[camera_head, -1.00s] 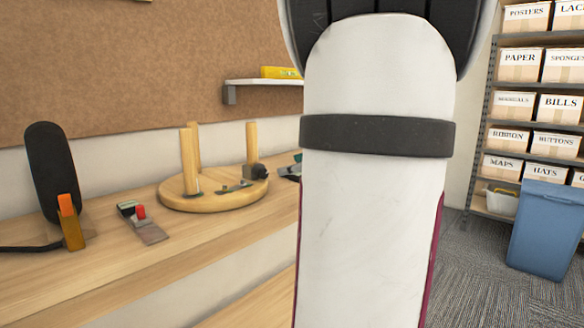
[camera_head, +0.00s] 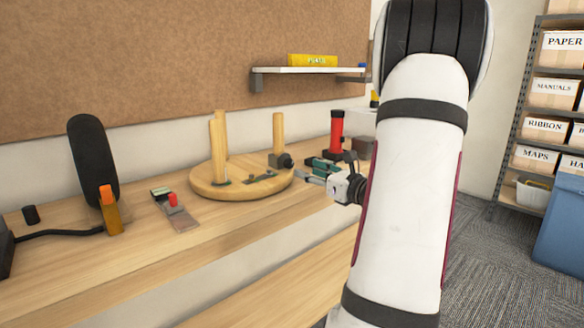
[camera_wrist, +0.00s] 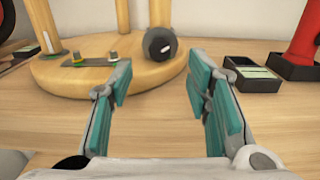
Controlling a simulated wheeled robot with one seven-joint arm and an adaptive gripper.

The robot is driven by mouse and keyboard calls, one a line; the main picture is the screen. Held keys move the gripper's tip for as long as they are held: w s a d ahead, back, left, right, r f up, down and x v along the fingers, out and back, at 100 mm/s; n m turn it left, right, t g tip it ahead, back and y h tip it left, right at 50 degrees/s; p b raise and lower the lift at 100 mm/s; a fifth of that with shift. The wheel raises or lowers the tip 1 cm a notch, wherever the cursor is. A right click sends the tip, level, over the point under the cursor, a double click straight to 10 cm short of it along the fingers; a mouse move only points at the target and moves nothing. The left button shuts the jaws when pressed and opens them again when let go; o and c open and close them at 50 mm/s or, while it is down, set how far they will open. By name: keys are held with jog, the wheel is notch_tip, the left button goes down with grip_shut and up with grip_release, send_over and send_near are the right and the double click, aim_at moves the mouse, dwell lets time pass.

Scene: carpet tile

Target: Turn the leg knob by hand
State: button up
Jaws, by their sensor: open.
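A round wooden seat (camera_head: 215,190) lies on the bench with its wooden legs pointing up. A dark round knob (camera_head: 285,160) is at the foot of the right-hand leg (camera_head: 278,128). In the wrist view the knob (camera_wrist: 160,44) is ahead of my gripper, above the gap between the fingers and slightly left. My gripper (camera_wrist: 155,90) is open and empty, its teal finger pads spread apart. In the head view my gripper (camera_head: 316,172) is just right of the seat. The gripper and the knob appear apart.
A black box (camera_wrist: 252,76) and a red-bodied object (camera_wrist: 302,50) stand right of the gripper in the wrist view. The bench front is bare.

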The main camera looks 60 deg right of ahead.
aim_at(290, 164)
jog(key=b+x, duration=0.1)
jog(key=x, duration=0.6)
jog(key=shift+w+d, duration=0.1)
jog(key=shift+w, duration=0.3)
grip_shut()
jog(key=shift+b, duration=0.35)
